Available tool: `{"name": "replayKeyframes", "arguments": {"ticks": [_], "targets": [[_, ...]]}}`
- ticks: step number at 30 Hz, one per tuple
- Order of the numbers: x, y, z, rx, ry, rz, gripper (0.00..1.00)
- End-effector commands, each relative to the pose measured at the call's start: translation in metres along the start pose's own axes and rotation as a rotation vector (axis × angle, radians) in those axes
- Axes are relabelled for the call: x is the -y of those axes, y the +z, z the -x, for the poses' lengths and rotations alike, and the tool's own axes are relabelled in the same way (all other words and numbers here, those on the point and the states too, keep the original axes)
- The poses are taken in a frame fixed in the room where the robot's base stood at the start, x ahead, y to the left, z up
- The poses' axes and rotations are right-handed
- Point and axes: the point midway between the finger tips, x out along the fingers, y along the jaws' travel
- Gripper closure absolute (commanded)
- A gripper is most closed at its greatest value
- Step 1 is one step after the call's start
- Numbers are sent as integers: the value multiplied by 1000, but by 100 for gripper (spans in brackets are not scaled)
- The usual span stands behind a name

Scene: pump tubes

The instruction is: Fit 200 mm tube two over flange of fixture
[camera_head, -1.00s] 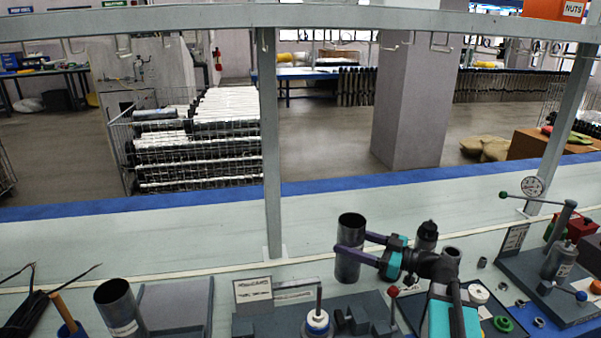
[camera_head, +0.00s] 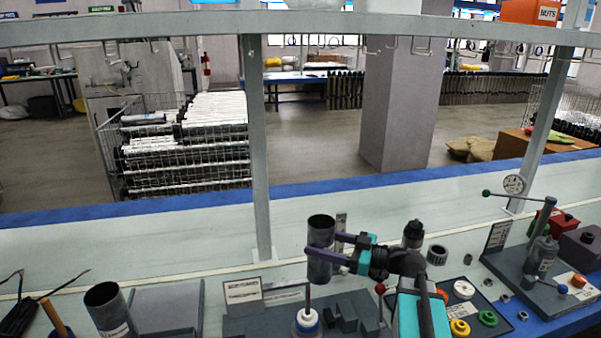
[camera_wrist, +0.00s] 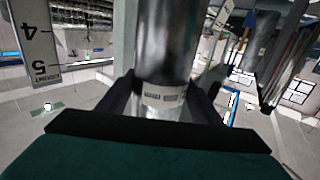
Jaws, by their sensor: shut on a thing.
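My gripper (camera_head: 328,248) is shut on a dark grey metal tube (camera_head: 320,232), held upright with its open end up. In the wrist view the tube (camera_wrist: 166,45) stands between the fingers, with a printed label near its lower part. The tube's lower end is above the flange and close over the rod; whether the rod is inside the tube cannot be told. A second grey tube (camera_head: 108,305) stands at the left.
Dark stepped blocks (camera_head: 350,315) lie right of the flange. A small label plate (camera_head: 243,290) stands behind it. A tray with coloured rings (camera_head: 487,318) and a lever press (camera_head: 540,255) are at the right. A shelf post (camera_head: 257,150) rises behind.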

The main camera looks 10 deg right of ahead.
Motion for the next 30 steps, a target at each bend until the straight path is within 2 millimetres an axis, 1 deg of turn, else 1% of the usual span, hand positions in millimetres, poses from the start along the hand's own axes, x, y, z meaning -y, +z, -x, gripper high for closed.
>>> {"name": "replayKeyframes", "arguments": {"ticks": [5,11,30], "targets": [[1,-11,-1,-2,2,0,77],[4,-32,-5,-3,2,0,77],[18,-116,-26,-3,3,0,77]]}}
